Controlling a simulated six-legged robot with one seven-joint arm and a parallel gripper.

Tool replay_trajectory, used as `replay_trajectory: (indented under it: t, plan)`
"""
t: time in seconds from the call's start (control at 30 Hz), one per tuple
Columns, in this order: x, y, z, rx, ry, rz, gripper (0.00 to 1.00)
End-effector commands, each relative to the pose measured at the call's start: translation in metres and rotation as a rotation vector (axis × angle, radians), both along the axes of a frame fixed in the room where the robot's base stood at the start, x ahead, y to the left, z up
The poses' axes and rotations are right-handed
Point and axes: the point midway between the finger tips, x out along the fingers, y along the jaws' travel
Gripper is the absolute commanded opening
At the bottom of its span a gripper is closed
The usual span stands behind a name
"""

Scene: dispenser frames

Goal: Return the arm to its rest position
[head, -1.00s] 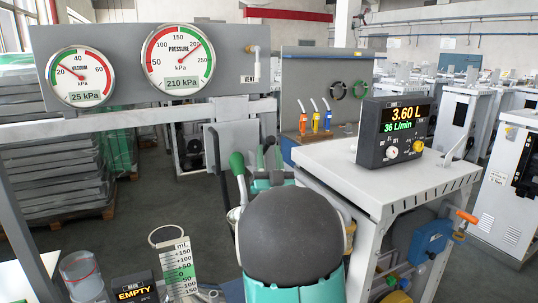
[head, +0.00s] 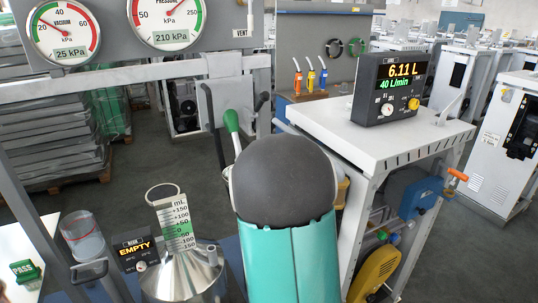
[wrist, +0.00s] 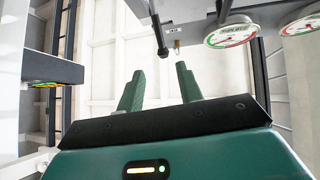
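My arm, teal with a dark grey rounded joint, stands upright in the middle of the head view and hides what is behind it. My gripper is not visible in that view. In the wrist view, my gripper (wrist: 160,88) shows two green fingers set apart, with nothing between them. It points toward a pale wall or ceiling, with the undersides of round gauges at the upper right. A green-handled lever (head: 231,121) shows just left of my arm's joint in the head view.
A meter (head: 391,88) reading 6.11 L and 40 L/min sits on a white cabinet (head: 350,140) at right. Gauges (head: 64,32) hang on a rail at left. A metal funnel-topped vessel (head: 180,275), an EMPTY display (head: 136,254) and a clear cup (head: 82,236) stand low left.

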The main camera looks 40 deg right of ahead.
Motion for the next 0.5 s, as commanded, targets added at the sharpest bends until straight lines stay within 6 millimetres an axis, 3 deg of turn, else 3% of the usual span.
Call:
replay_trajectory:
  t: [0.5]
  plan:
    - [0.0077,0.0023,0.0027,0.030,0.031,0.006,0.36]
